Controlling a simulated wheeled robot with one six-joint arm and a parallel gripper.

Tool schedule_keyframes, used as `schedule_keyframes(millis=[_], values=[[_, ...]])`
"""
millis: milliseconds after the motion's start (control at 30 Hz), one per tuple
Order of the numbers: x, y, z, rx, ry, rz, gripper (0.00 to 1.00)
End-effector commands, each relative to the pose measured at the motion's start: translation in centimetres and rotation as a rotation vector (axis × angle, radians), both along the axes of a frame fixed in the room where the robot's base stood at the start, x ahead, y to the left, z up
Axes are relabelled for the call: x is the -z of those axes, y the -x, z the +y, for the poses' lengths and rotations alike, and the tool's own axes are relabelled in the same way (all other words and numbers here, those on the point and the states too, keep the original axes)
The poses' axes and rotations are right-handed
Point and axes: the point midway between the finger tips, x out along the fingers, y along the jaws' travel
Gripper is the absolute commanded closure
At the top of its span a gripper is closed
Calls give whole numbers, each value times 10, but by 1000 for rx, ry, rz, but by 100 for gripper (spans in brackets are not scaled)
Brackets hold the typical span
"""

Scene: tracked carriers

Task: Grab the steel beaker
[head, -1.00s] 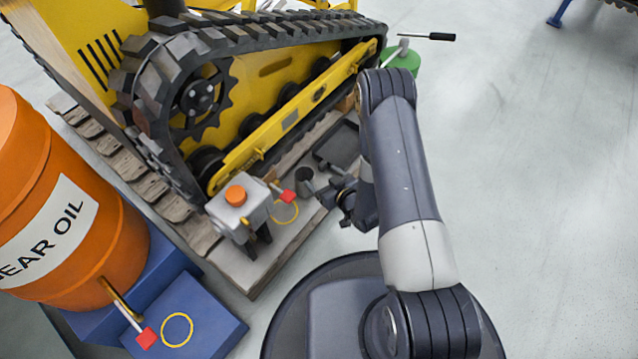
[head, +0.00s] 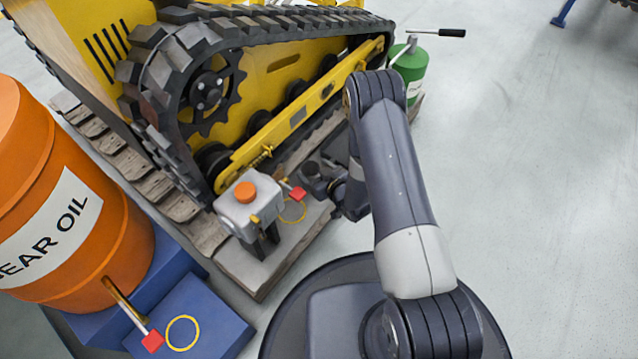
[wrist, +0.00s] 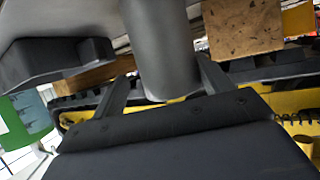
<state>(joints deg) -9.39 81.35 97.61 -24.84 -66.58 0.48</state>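The steel beaker (wrist: 160,45) is a plain grey cylinder. In the wrist view it stands between the two fingers of my gripper (wrist: 164,72). The fingers are apart, with a small gap showing beside the left finger; the right finger is close to the beaker's side, and I cannot tell if it touches. In the head view my gripper (head: 322,184) is low over the wooden board and hides most of the beaker (head: 311,169).
A grey box with an orange button (head: 245,192) and a red-handled tap stands left of the beaker. The yellow tracked carrier (head: 285,75) rises behind. An orange oil drum (head: 60,215) is at left, a green container (head: 412,68) beyond my arm. Open floor lies right.

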Motion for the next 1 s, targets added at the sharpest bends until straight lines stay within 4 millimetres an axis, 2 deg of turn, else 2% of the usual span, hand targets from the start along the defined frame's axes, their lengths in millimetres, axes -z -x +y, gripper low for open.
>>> schedule_keyframes(millis=[67, 533, 800, 867, 1000], values=[[0, 0, 0, 0, 0, 0, 33], [0, 0, 0, 0, 1, 1, 72], [-4, 0, 0, 0, 0, 0, 72], [-11, 0, 0, 0, 0, 0, 72], [-38, 0, 0, 0, 0, -2, 72]])
